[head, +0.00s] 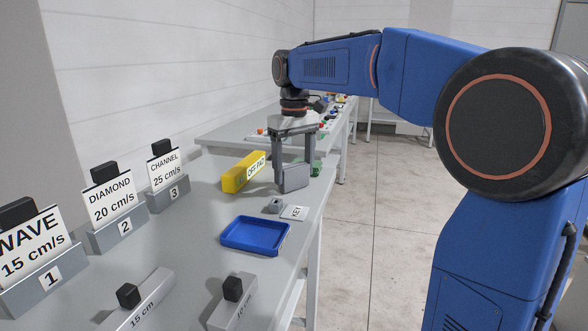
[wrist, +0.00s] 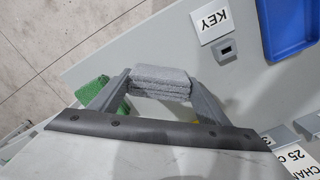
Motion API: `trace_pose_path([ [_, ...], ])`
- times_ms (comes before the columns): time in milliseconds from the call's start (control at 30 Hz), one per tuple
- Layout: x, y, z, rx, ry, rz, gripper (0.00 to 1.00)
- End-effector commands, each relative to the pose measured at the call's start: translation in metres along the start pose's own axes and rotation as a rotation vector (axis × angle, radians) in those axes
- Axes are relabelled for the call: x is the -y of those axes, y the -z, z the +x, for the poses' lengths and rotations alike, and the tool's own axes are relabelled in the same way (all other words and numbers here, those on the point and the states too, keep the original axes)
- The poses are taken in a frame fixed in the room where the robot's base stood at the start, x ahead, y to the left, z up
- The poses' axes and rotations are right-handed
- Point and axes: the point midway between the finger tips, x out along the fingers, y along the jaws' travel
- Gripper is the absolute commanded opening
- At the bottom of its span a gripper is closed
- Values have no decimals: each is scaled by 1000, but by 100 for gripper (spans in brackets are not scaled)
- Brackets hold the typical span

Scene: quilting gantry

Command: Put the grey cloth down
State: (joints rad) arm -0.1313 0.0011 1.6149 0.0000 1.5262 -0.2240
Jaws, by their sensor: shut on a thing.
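My gripper (head: 292,170) is shut on the grey cloth (head: 294,179), a folded pad held between the two fingers. In the head view it hangs at the table (head: 205,205), near its right edge; whether it touches the surface I cannot tell. In the wrist view the grey cloth (wrist: 162,82) shows its folded layers, squeezed between the fingertips of my gripper (wrist: 163,86). A green cloth (wrist: 92,90) lies beside the left finger there, and part of it shows behind the gripper in the head view (head: 317,168).
A yellow block marked "OFF PAD" (head: 240,175) lies left of the gripper. In front are a small grey slotted block (head: 273,206), a KEY label (head: 295,213) and an empty blue tray (head: 254,236). Numbered card holders (head: 120,230) line the left. Bars with black knobs (head: 145,300) lie nearest.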

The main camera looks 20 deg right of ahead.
Motion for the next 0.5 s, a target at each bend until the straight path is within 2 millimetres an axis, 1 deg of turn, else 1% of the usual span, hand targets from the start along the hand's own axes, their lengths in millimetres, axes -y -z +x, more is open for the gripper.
trace_pose_path([
  [333, 0, 0, 3, 0, 0, 0, 52],
  [367, 0, 0, 3, 0, 0, 0, 74],
  [400, 0, 0, 3, 0, 0, 0, 84],
  [433, 0, 0, 3, 0, 0, 0, 88],
  [500, 0, 0, 2, 0, 0, 0, 88],
])
